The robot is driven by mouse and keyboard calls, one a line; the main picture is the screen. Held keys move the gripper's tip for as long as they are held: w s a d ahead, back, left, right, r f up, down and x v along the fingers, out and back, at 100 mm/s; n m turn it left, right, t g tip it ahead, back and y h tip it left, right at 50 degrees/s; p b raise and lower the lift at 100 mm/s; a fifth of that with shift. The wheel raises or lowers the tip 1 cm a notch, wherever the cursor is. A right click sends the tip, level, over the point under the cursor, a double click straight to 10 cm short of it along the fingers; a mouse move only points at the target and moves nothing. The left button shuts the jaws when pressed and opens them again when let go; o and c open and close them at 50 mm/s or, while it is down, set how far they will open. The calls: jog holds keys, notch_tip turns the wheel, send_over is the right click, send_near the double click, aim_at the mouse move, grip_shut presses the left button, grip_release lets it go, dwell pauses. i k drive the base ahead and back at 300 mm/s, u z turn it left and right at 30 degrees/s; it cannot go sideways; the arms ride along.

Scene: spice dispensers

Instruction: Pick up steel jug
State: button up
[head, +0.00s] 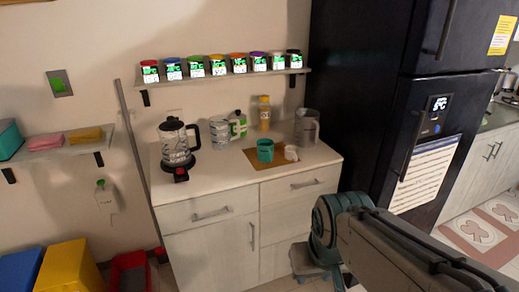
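A grey metallic jug-like vessel (306,128), which looks like the steel jug, stands upright at the back right of the white counter (230,178), close to the dark fridge. Its handle cannot be made out at this size. My arm (395,245) comes in from the lower right, with a teal joint in front of the cabinet. No gripper fingers can be made out, and the arm is well apart from the vessel.
A teal cup (265,150) and a small white cup (291,153) stand in front of the vessel. A glass coffee maker (176,145) and a yellow bottle (264,113) are farther left. A shelf of spice dispensers (219,66) hangs above. The counter's front right is clear.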

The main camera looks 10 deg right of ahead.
aim_at(307, 127)
jog(key=k, duration=0.5)
jog(key=u, duration=0.25)
jog(key=i, duration=1.75)
jog(key=z, duration=1.55)
jog(key=i, duration=0.6)
jog(key=z, duration=0.45)
